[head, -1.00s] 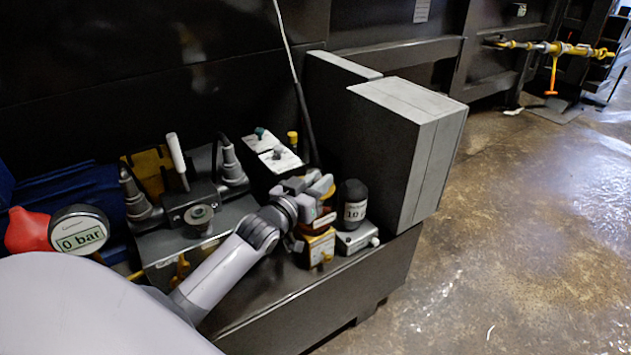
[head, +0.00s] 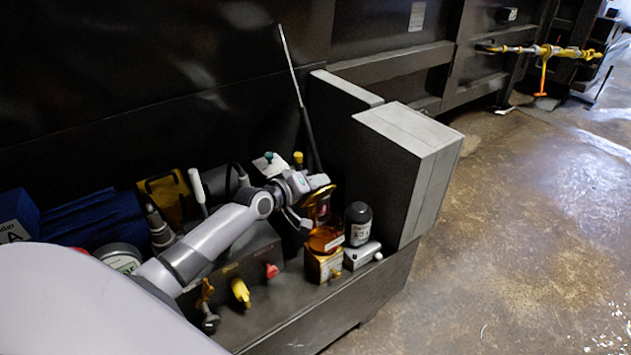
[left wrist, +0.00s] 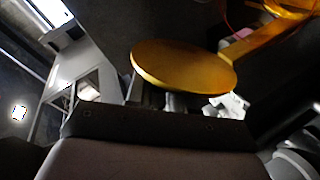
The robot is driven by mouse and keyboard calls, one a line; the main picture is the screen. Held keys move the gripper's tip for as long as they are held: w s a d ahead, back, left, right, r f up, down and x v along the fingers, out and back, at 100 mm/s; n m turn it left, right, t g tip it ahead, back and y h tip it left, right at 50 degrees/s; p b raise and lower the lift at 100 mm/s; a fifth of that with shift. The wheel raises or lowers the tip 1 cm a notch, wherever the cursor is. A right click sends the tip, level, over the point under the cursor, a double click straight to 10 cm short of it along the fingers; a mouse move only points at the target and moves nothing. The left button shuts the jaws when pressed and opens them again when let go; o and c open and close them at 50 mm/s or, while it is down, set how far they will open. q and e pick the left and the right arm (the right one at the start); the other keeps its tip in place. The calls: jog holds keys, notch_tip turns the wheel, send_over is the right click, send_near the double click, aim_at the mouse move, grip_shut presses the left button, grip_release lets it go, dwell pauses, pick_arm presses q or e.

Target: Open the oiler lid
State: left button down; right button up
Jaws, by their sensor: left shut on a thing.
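The oiler (head: 325,242) stands on the unit, with an amber body on a yellow block. Its lid is a round golden disc (left wrist: 185,66), large in the left wrist view just in front of my fingers. My left gripper (head: 318,184) is over the top of the oiler, shut on the lid. In the head view, the lid (head: 319,203) looks tilted up above the oiler's body, and my gripper partly covers it. The exact contact of the fingertips is hidden. My right gripper is not in view.
A black cylinder on a pale block (head: 358,225) stands close right of the oiler. A tall grey box (head: 408,145) rises behind it. Yellow (head: 241,292) and red (head: 271,270) knobs sit lower left. Open floor lies to the right.

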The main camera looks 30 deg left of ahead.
pick_arm(q)
jog(key=shift+w+a+n+g+h+b, duration=0.3)
jog(key=shift+a+n+h+b, duration=0.1)
jog(key=shift+a+n, duration=0.3)
jog(key=shift+w+a+f+n+g+h+b, duration=0.1)
jog(key=shift+w+a+n+g+h+b, duration=0.15)
jog(key=shift+a+n+h+b, duration=0.45)
jog(key=shift+w+a+f+n+g+h+b, duration=0.15)
jog(key=shift+w+a+n+h+b, duration=0.25)
jog(key=shift+a+n+b, duration=0.45)
jog(key=shift+r, duration=0.15)
jog(key=c, duration=1.1)
grip_release()
jog(key=shift+o, duration=0.2)
jog(key=shift+s, duration=0.1)
